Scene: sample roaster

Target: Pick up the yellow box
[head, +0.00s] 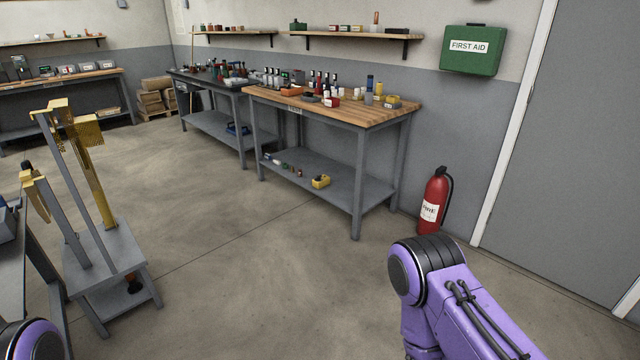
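A small yellow box-like item (320,182) with a dark patch on it sits on the lower shelf of the wood-topped workbench, near the shelf's front edge. A smaller yellow item (392,99) stands on that bench's top near the right end; its exact shape is too small to tell. Both are far from my arms. A purple link of my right arm shows at the lower right and a bit of my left arm at the bottom left corner. Neither gripper is in view.
The wood-topped workbench (330,107) has a cluttered top; its lower shelf (345,188) is mostly bare. A red fire extinguisher (434,203) stands right of it. A grey stand (105,262) with yellow-topped posts is at the left. The middle floor (230,230) is clear.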

